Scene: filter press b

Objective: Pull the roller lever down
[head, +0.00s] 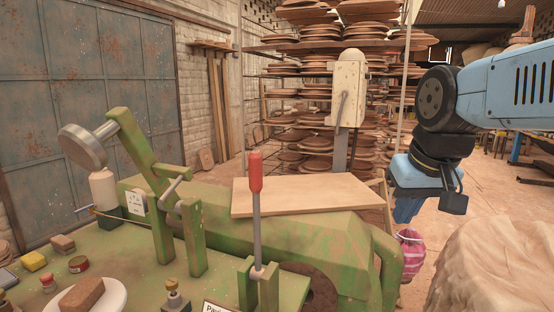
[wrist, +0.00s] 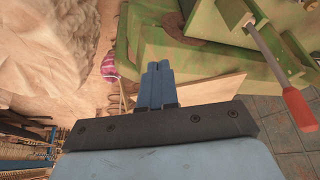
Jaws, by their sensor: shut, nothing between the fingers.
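An upright lever with a red handle (head: 256,172) and grey shaft stands in a green bracket at the front of the green machine (head: 330,240). In the wrist view its red handle (wrist: 298,106) is at the far right. A tilted green arm with a round grey head (head: 84,148) stands at the left of the machine; I cannot tell which of the two is called the roller lever. My gripper (head: 405,212) is shut and empty, pointing down right of the machine, well apart from both. Its blue fingers show in the wrist view (wrist: 157,68).
A pale wooden board (head: 305,194) lies on the machine between the red lever and my gripper. A cream box on a post (head: 348,92) stands behind. A lumpy clay mass (head: 495,262) is at the right. Small items, including a brick (head: 82,293), sit at the left front.

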